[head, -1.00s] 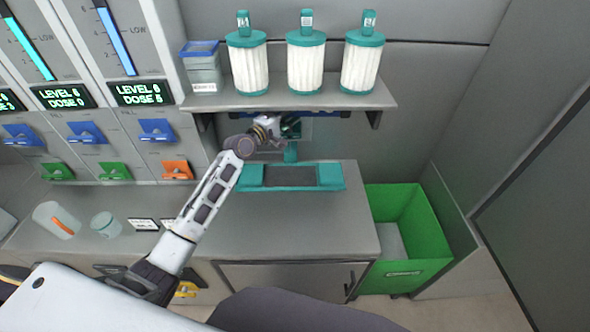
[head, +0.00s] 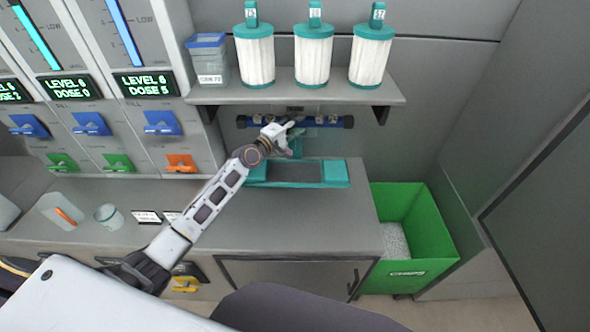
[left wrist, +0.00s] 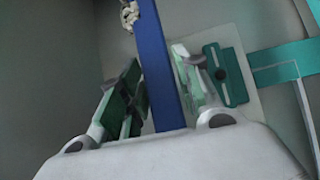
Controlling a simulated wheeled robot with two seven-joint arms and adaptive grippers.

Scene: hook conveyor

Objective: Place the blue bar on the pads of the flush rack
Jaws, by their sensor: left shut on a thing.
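The blue bar (head: 325,122) spans left to right just below the wall shelf, with dark caps at both ends. My left gripper (head: 290,133) is shut on it near its middle. In the left wrist view the bar (left wrist: 162,65) passes between the two green-padded fingers (left wrist: 160,88). The teal rack (head: 334,174), a tray with raised end blocks and a dark grey middle, sits on the counter below and in front of the bar. The bar is apart from it. A teal upright behind the tray is partly hidden by my gripper. My right gripper is out of view.
The grey shelf (head: 300,94) close above carries several teal-capped filters and a blue-lidded box (head: 207,60). A green bin (head: 420,235) stands right of the counter (head: 300,222). Dispensers with levers (head: 162,123) line the left. The counter's right front is clear.

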